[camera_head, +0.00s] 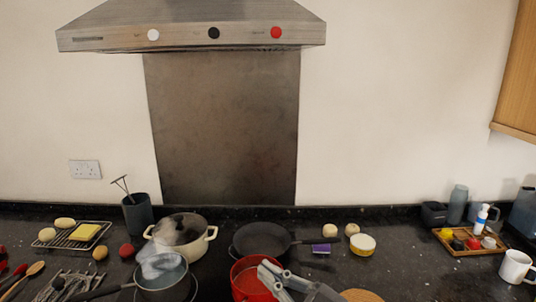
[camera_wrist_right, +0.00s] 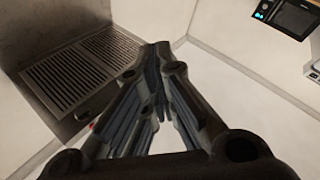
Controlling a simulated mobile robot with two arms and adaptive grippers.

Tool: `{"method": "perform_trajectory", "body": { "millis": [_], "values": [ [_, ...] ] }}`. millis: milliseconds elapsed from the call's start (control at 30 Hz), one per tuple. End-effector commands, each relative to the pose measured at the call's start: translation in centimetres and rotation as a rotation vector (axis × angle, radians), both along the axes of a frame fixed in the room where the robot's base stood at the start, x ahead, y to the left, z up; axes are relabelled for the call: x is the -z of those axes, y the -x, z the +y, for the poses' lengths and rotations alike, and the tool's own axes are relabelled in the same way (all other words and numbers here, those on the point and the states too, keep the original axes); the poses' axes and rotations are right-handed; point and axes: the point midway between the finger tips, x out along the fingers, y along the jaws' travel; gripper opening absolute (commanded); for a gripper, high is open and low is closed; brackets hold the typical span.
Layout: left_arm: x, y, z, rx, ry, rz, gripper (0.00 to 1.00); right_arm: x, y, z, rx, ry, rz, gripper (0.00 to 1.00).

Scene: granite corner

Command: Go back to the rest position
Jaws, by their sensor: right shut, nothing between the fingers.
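My right gripper (camera_head: 272,275) shows at the bottom middle of the head view, over the right part of a red pot (camera_head: 244,278), and hides some of it. In the right wrist view the fingers of my right gripper (camera_wrist_right: 158,50) come together at their tips, shut with nothing between them. I cannot tell how high above the pot it is. My left gripper is not in view.
A dark frying pan (camera_head: 262,238), a lidded cream pot (camera_head: 181,232) and a grey saucepan (camera_head: 163,283) stand on the dark worktop. A wooden tray (camera_head: 465,250) and a white mug (camera_head: 515,267) are at the right. The range hood (camera_head: 190,25) hangs above.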

Motion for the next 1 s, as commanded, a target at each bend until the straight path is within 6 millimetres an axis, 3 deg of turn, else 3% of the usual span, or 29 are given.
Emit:
{"method": "perform_trajectory", "body": {
  "millis": [133, 233, 367, 467, 567, 700, 833, 1000],
  "values": [
    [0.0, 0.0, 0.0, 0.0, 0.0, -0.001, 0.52, 0.0, -1.7, -4.3, 0.273, -0.136, 0.077, 0.0],
    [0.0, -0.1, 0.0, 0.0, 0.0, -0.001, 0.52, 1.7, -2.5, -7.8, 0.462, -0.174, 0.171, 0.0],
    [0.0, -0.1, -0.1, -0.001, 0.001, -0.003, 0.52, 5.8, -2.3, -12.4, 0.689, -0.163, 0.343, 0.0],
    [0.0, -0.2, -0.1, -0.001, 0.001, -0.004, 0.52, 10.0, -0.8, -15.4, 0.832, -0.11, 0.504, 0.0],
    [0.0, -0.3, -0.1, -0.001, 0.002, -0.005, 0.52, 14.7, 1.8, -17.8, 0.942, -0.021, 0.689, 0.0],
    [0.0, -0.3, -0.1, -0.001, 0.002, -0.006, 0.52, 20.8, 7.4, -19.9, 1.015, 0.142, 0.961, 0.0],
    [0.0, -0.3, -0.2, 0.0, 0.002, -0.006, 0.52, 24.8, 13.1, -20.5, 1.005, 0.295, 1.18, 0.0],
    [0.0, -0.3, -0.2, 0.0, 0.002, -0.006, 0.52, 27.7, 19.9, -20.4, 0.926, 0.463, 1.396, 0.0]
  ]
}}
